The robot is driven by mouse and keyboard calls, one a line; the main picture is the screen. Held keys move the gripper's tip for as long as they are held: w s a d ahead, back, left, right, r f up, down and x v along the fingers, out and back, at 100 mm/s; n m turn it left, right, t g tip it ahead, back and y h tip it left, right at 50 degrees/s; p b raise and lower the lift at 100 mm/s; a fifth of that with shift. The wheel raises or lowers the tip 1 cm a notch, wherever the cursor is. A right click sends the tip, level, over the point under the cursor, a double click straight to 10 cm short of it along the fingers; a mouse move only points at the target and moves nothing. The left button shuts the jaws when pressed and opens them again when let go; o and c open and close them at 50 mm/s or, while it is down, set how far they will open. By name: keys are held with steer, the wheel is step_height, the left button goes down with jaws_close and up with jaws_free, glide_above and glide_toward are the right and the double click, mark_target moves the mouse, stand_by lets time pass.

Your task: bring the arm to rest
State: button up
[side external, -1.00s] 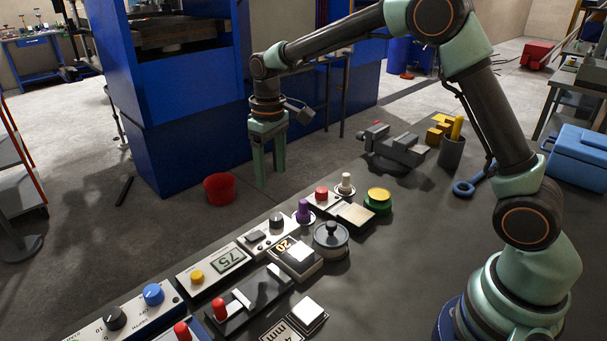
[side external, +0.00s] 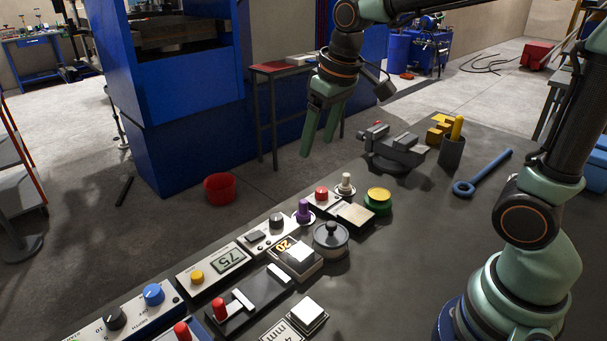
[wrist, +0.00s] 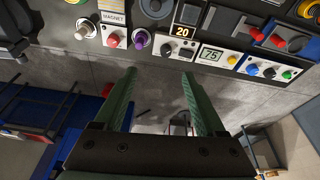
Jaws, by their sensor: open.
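My gripper (side external: 319,130) is open and empty, its two green fingers pointing down and slightly left in the side view. It hangs in the air above the far edge of the bench, left of the grey vise (side external: 391,148). In the wrist view the gripper (wrist: 159,82) shows its fingers spread, with only grey floor between them. The row of controls lies beyond the fingertips there.
The dark bench (side external: 419,262) carries a panel with a 75 display (side external: 231,259), a purple knob (side external: 303,211), a yellow-green button (side external: 378,200), a yellow tool in a cup (side external: 452,150) and a blue ring-ended wrench (side external: 482,173). A red bucket (side external: 220,188) stands on the floor.

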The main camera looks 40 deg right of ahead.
steer(key=s+d+m+t, duration=0.1)
steer(key=s+t, duration=0.1)
steer(key=s, duration=0.7)
steer(key=shift+s+d+f, duration=0.15)
steer(key=shift+d, duration=0.2)
